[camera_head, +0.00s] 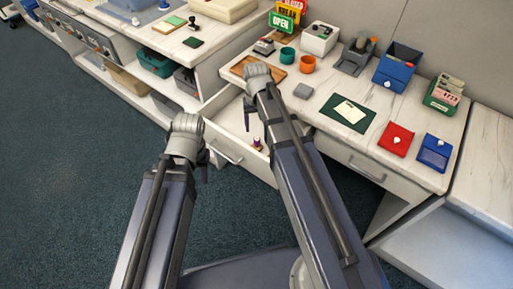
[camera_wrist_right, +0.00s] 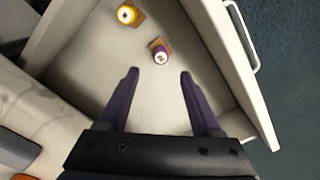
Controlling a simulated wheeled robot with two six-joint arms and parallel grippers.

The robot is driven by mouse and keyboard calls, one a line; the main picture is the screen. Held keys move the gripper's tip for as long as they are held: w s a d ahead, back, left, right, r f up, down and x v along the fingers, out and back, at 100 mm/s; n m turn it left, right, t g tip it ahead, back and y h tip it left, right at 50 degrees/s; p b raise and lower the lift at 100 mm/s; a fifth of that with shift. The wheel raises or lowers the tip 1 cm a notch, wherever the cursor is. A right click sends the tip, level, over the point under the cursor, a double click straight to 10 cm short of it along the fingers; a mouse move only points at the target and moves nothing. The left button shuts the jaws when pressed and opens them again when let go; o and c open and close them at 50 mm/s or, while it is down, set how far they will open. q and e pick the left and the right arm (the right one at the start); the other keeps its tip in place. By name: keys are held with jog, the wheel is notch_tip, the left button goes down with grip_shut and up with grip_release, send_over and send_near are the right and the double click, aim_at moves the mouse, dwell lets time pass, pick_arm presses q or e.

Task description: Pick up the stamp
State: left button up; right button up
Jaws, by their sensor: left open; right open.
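Two small stamps lie in the open drawer in the right wrist view. One is purple with a pale round top (camera_wrist_right: 161,56), just beyond my right gripper's fingertips. The other is yellow with a pale round top (camera_wrist_right: 128,15), farther away near the top edge. The purple stamp also shows in the head view (camera_head: 257,144). My right gripper (camera_wrist_right: 159,76) is open and empty above the drawer. My left gripper (camera_head: 203,165) hangs left of the drawer, its fingers mostly hidden behind the wrist. A black-handled stamp (camera_head: 192,23) stands on the left counter.
The open drawer (camera_head: 232,146) has raised walls and a front handle. The floor left of the drawer is clear.

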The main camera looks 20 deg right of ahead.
aim_at(257, 138)
pick_arm(q)
jog(key=shift+f, duration=0.4)
pick_arm(e)
jog(key=shift+f, duration=0.4)
jog(key=f+b, duration=0.8)
jog(key=shift+s, duration=0.3)
pick_arm(q)
notch_tip(257, 138, down, 8)
jog(key=shift+r, duration=0.15)
pick_arm(e)
jog(key=shift+r, duration=0.15)
grip_shut()
